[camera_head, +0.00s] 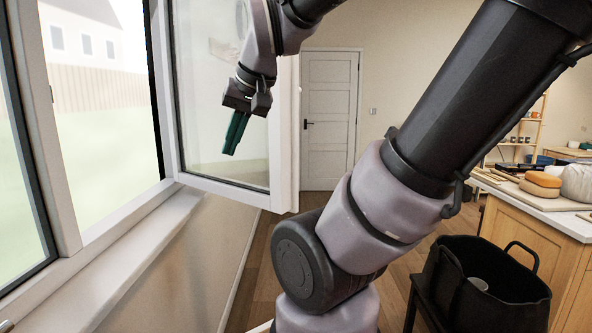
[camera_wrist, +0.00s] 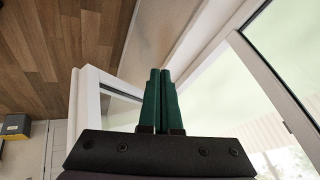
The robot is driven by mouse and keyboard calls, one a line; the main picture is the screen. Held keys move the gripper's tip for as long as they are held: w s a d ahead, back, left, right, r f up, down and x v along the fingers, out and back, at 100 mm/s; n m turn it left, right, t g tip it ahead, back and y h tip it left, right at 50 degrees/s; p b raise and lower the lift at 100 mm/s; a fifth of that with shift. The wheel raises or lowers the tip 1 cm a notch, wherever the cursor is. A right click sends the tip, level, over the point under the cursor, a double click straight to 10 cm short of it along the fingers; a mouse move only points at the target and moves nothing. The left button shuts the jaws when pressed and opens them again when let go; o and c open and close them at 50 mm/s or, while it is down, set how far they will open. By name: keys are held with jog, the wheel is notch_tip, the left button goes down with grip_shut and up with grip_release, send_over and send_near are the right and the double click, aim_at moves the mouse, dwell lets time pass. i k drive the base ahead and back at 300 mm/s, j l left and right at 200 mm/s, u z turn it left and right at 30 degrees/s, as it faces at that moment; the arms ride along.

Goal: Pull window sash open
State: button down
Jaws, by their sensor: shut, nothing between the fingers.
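The window sash (camera_head: 283,140) has a white frame and a glass pane. In the head view it stands swung inward into the room, at an angle to the fixed white window frame (camera_head: 62,125). My gripper (camera_head: 231,152) has green fingers and hangs in front of the sash glass, pointing down. The fingers are together with nothing between them. In the wrist view the two green fingertips (camera_wrist: 161,72) lie side by side, with the white sash edge (camera_wrist: 88,95) left of them. I cannot tell whether the fingers touch the sash.
A white sill (camera_head: 130,255) runs below the window. A closed white door (camera_head: 331,120) is at the back. At the right are a wooden counter (camera_head: 555,255) with pottery things and a black bag (camera_head: 490,290). Wooden floor (camera_head: 262,262) shows below the sash.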

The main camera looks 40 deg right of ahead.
aim_at(282, 197)
jog(key=i+l, duration=0.1)
jog(key=l, duration=1.2)
jog(key=i+l, duration=0.15)
jog(key=l, duration=0.5)
